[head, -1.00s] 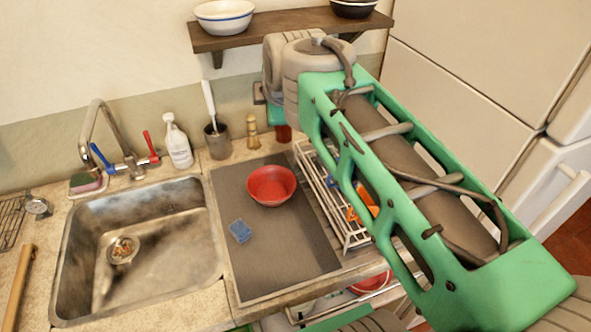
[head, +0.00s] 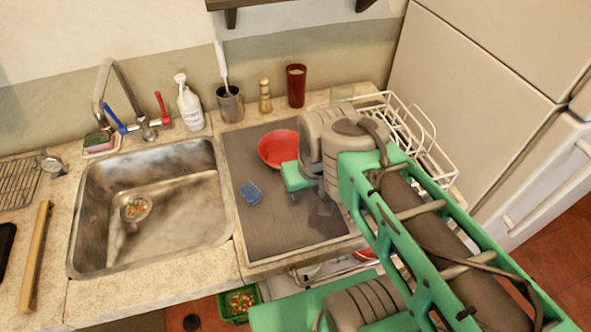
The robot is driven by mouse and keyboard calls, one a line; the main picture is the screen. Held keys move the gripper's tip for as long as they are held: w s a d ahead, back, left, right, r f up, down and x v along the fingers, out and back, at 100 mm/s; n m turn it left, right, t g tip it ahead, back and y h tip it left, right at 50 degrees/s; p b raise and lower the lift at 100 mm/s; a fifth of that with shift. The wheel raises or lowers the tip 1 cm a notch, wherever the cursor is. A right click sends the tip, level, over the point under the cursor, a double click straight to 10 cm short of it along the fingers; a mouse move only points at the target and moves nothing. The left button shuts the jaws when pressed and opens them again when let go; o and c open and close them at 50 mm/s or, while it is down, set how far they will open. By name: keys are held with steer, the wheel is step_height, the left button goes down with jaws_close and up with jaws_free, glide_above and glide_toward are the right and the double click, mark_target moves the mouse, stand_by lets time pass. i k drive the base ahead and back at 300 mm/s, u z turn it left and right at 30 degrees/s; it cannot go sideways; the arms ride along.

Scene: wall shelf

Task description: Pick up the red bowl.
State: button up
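The red bowl (head: 276,150) stands upright on the grey mat (head: 262,232), to the right of the sink. My arm covers part of its right side. My arm reaches in from the lower right, and its grey joint with a green part is over the mat, beside the bowl in the picture. I cannot tell how far the gripper is from the bowl.
A blue sponge (head: 251,194) lies on the mat. The sink (head: 170,215) is at left. A grey utensil pot (head: 230,105), a pepper mill (head: 265,96) and a dark red cup (head: 296,86) stand behind. A white wire rack (head: 432,145) is at right; a shelf (head: 290,4) hangs above.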

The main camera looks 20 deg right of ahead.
mark_target(276, 148)
steer(key=u, duration=0.2)
steer(key=k, duration=0.5)
steer(key=u, duration=0.55)
steer(key=k, duration=0.7)
steer(key=u, duration=0.3)
steer(key=i, duration=0.65)
steer(key=u, duration=0.55)
